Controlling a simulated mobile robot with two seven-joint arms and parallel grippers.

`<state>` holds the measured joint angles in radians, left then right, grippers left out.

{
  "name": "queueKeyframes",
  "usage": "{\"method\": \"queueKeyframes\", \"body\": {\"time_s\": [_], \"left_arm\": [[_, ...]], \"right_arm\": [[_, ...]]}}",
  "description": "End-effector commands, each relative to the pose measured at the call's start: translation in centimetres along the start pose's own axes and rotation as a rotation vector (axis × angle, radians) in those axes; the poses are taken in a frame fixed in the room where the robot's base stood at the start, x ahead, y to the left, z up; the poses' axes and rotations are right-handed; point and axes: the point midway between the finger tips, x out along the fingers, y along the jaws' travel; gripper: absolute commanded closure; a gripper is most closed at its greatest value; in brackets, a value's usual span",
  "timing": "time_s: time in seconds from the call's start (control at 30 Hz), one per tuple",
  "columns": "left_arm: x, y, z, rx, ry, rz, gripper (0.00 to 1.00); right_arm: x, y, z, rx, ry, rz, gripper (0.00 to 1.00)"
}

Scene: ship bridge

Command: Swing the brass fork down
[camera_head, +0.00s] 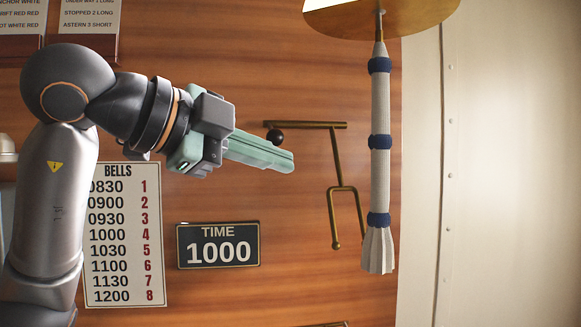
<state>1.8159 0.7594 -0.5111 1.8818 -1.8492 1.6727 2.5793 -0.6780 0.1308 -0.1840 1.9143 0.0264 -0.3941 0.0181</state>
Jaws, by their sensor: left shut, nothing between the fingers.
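The brass fork (341,188) hangs from a brass bracket (310,125) on the wood wall, right of centre. Its stem slants slightly and its two prongs point down. The left prong ends in a small knob, and the right prong's end is partly hidden by the rope. A dark round knob (276,136) sits under the bracket's left end. My left gripper (289,161) is shut and empty, its pale green fingers pointing right. The fingertips appear a little left of the fork's stem and below the dark knob. I cannot tell their depth from the wall. My right gripper is not in view.
A thick bell rope (381,105) with blue bands and a tassel hangs just right of the fork, below a brass bell (385,18). A TIME 1000 plaque (218,245) and a BELLS board (125,235) are on the wall, lower left.

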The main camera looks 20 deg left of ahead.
Motion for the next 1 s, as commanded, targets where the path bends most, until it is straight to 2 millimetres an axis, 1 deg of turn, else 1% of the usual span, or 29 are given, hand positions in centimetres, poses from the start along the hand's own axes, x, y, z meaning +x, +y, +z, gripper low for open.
{"method": "queueKeyframes", "body": {"time_s": [0.03,0.4,0.5,0.6,0.77,1.0], "left_arm": [[1.0,0.0,-0.1,0.001,0.0,0.006,1.0],[8.8,0.0,-0.1,0.001,0.002,0.007,1.0],[9.8,0.0,1.3,-0.001,0.001,0.006,1.0],[10.6,0.1,2.1,0.001,0.001,0.006,1.0],[11.2,0.1,2.7,0.001,0.003,0.005,1.0],[11.3,0.1,2.8,0.002,0.004,0.004,1.0]], "right_arm": [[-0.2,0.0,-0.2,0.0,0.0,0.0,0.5],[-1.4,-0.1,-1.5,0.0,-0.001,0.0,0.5],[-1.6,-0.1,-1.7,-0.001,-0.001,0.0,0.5],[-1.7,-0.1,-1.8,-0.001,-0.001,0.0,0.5],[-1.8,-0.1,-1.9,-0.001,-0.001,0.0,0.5],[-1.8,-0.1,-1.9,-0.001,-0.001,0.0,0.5]]}}
